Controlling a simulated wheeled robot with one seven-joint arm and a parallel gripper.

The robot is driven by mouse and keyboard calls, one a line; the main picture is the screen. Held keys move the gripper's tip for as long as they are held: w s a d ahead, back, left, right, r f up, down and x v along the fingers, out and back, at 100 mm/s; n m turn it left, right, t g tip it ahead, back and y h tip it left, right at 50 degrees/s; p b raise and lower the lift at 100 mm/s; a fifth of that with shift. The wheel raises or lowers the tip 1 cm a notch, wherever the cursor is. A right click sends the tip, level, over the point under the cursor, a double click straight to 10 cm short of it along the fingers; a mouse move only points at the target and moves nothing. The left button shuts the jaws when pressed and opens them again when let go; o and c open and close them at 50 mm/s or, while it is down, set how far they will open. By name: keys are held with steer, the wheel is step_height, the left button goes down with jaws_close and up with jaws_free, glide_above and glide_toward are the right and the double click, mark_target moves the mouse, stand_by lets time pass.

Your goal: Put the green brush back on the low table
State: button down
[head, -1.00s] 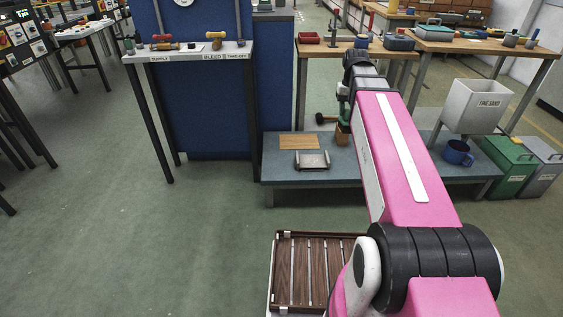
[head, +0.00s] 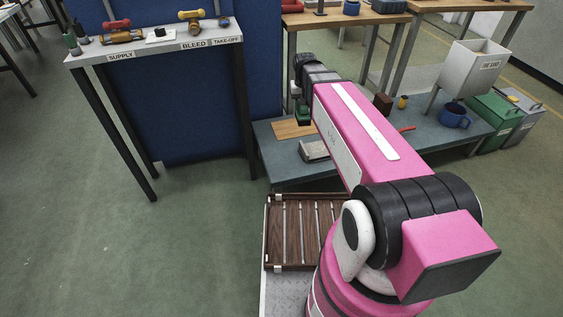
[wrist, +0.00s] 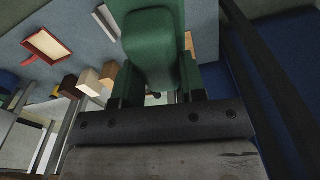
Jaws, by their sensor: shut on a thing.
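The green brush (wrist: 150,48) is gripped between the fingers of my gripper (wrist: 152,96) and fills the upper middle of the wrist view. In the head view my gripper (head: 302,104) shows beyond the pink arm, with a bit of green at its end. It appears above the left part of the low table (head: 268,142), near a flat wooden board (head: 292,129). The low table has a blue-grey top, and my arm hides its middle. I cannot tell whether the brush touches the table.
A grey metal holder (head: 314,151) lies beside the board. A brown block (head: 383,103), a red-edged item (head: 408,128) and a blue mug (head: 454,116) stand farther right. A blue panel (head: 180,90) and the supply table (head: 160,45) are at left.

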steer(key=s+a+f+n+t, duration=0.1)
steer(key=s+a+f, duration=0.1)
steer(key=a+f, duration=0.7)
steer(key=s+a+f+n+t, duration=0.15)
steer(key=a+f, duration=0.35)
steer(key=f, duration=0.7)
steer(key=shift+m+y, duration=0.35)
steer(key=shift+y, duration=0.05)
steer(key=shift+w+d+f, duration=0.95)
steer(key=shift+w+f, duration=0.55)
steer(key=shift+f, duration=0.35)
steer(key=shift+w+d+f, duration=0.95)
steer(key=shift+w+f, duration=0.6)
steer(key=shift+f, duration=0.35)
steer(key=shift+w+d+f, duration=0.95)
steer(key=shift+w+f, duration=0.55)
steer(key=shift+f, duration=0.35)
steer(key=shift+f, duration=0.15)
steer(key=c, duration=0.7)
jaws_free()
